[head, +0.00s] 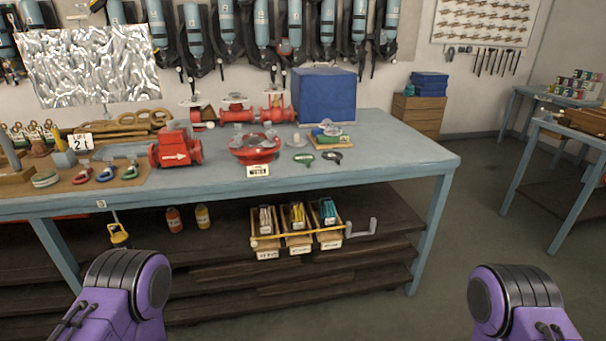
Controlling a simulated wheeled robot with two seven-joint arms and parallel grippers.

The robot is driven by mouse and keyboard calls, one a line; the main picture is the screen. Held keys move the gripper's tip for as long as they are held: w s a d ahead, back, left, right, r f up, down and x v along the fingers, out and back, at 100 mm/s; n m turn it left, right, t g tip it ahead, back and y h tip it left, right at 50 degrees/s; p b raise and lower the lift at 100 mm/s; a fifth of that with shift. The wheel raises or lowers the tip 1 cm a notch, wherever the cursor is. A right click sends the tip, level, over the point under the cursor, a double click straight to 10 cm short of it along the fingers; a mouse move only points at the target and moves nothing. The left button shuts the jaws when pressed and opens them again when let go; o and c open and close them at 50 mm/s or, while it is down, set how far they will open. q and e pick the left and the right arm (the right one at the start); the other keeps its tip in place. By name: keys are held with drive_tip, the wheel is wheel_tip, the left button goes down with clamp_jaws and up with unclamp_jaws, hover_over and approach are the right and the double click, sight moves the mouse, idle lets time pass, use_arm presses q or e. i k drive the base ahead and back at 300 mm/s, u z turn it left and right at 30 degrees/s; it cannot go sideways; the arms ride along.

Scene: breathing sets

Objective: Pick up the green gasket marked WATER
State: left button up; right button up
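A small flat green ring with a tab, likely the green gasket (304,159), lies on the blue-grey workbench (390,161) near its front edge, right of centre. Any marking on it is too small to read. A similar black ring with a tab (332,157) lies just to its right, apart from it. Only purple and black parts of my two arms show, at the bottom left and bottom right, well short of the bench. Neither gripper is in view.
A red flanged part (253,150) stands left of the green ring. A small board with green and yellow pieces (331,135) lies behind. A blue box (324,94) stands farther back. The benchtop's right end is clear. Wooden bins (297,241) sit on the shelf below.

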sight(306, 158)
drive_tip(key=z, duration=0.6)
drive_tip(key=i, duration=0.4)
drive_tip(key=z, duration=0.7)
drive_tip(key=i, duration=0.85)
drive_tip(key=u, duration=0.7)
drive_tip(key=i, duration=0.6)
drive_tip(key=u, duration=0.6)
